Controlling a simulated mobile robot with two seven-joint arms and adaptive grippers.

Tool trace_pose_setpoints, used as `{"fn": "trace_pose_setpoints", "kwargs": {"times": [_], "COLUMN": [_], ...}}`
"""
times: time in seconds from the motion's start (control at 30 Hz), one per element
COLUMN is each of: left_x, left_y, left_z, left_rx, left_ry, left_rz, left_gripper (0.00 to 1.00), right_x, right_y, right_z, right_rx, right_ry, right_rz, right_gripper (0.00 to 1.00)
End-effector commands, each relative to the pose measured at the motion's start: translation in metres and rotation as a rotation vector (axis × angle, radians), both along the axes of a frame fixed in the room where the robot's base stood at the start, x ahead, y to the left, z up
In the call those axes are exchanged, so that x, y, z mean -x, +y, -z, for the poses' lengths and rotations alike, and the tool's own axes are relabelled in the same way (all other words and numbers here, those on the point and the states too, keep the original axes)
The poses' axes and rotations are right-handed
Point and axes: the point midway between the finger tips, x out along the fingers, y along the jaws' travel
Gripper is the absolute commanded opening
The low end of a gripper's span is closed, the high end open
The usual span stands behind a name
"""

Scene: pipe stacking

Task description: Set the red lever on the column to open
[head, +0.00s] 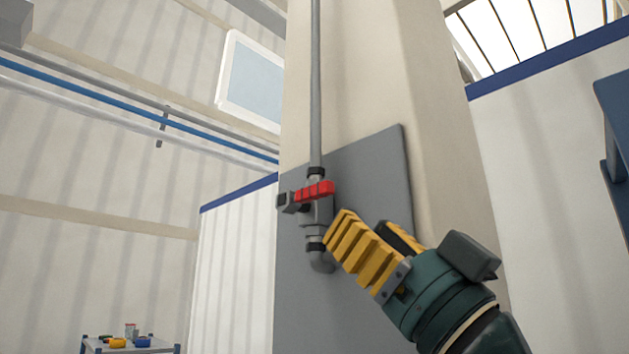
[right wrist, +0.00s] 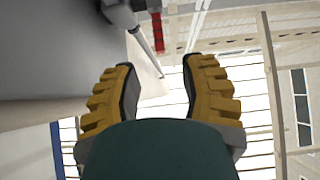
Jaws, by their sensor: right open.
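The red lever (head: 315,191) sits on a valve on a grey vertical pipe, in front of a grey plate on the column (head: 440,150). In the head view it lies roughly level, across the pipe. Part of the red lever also shows at the top of the right wrist view (right wrist: 156,32). My right gripper (head: 365,235), with yellow ridged fingers, is just below and to the right of the lever, apart from it as far as I can see. In the right wrist view its two fingers (right wrist: 160,82) stand wide apart with nothing between them. My left gripper is not in view.
The grey plate (head: 375,165) backs the valve, and the grey pipe (head: 315,90) runs up the column. A small table (head: 130,348) with several items stands at the far lower left. A dark blue structure (head: 612,120) is at the right edge.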

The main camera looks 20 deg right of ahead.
Motion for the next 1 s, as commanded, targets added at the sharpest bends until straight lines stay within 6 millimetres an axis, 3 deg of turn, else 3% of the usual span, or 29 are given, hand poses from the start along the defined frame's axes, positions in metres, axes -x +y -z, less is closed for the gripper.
{"fn": "trace_pose_setpoints", "kwargs": {"times": [0.2, 0.43, 0.97, 1.0], "left_x": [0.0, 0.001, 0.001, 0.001], "left_y": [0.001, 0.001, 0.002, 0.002], "left_z": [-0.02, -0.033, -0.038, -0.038], "left_rx": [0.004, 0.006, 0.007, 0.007], "left_ry": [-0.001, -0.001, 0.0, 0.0], "left_rz": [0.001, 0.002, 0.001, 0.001], "left_gripper": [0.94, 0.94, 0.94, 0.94], "right_x": [-0.031, -0.055, -0.065, -0.065], "right_y": [0.012, 0.02, 0.023, 0.023], "right_z": [-0.034, -0.059, -0.068, -0.068], "right_rx": [0.0, -0.001, 0.0, 0.0], "right_ry": [0.002, 0.001, 0.001, 0.001], "right_rz": [-0.001, -0.001, -0.001, -0.001], "right_gripper": [0.42, 0.42, 0.42, 0.28]}}
